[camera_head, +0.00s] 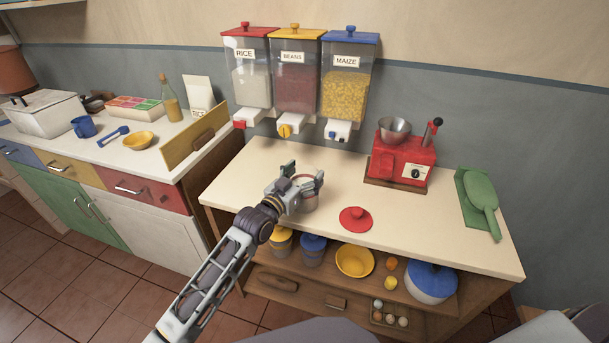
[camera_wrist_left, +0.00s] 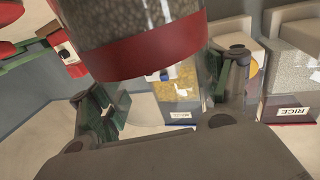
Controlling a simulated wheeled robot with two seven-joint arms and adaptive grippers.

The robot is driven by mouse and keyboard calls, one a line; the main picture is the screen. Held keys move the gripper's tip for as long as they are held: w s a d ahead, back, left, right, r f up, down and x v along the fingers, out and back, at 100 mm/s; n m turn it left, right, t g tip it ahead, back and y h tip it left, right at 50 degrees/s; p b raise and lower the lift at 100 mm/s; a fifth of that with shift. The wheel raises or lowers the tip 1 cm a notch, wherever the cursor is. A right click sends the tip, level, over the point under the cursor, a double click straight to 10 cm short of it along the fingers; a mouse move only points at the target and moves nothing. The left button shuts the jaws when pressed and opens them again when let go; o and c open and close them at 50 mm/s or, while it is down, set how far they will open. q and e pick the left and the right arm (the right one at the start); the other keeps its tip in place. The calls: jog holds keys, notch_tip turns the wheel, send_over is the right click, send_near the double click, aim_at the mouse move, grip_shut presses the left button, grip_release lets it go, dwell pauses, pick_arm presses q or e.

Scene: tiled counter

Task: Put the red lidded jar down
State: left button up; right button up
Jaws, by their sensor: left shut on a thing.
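The jar (camera_head: 308,204) stands between the fingers of my left gripper (camera_head: 297,186), over the left part of the cream counter. My left gripper is shut on it and partly hides it. In the left wrist view the jar (camera_wrist_left: 145,50) is close, with clear sides, dark grainy contents and a red band; the gripper fingers (camera_wrist_left: 172,95) are on either side. A red lid with a knob (camera_head: 355,219) lies on the counter right of the jar, apart from it. I cannot tell whether the jar's base touches the counter. My right gripper is not in view.
Rice (camera_head: 251,82), beans (camera_head: 296,85) and maize (camera_head: 346,90) dispensers hang on the wall behind. A red mill (camera_head: 402,160) and a green scoop (camera_head: 480,200) are at the right. The cream counter (camera_head: 420,225) is bare between lid and scoop.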

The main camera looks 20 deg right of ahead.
pick_arm(q)
jog(key=shift+r, duration=0.1)
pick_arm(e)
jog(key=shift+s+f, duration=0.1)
pick_arm(q)
jog(key=o, duration=1.6)
jog(key=shift+f, duration=0.25)
jog(key=o, duration=0.5)
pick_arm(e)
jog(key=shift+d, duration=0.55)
pick_arm(q)
jog(key=shift+r, duration=0.15)
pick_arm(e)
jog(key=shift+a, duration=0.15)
pick_arm(q)
jog(key=shift+s+a, duration=0.4)
jog(key=shift+a, duration=0.15)
jog(key=v, duration=1)
jog(key=shift+s+a+p, duration=0.2)
jog(key=shift+s+p, duration=0.1)
jog(key=shift+p, duration=0.1)
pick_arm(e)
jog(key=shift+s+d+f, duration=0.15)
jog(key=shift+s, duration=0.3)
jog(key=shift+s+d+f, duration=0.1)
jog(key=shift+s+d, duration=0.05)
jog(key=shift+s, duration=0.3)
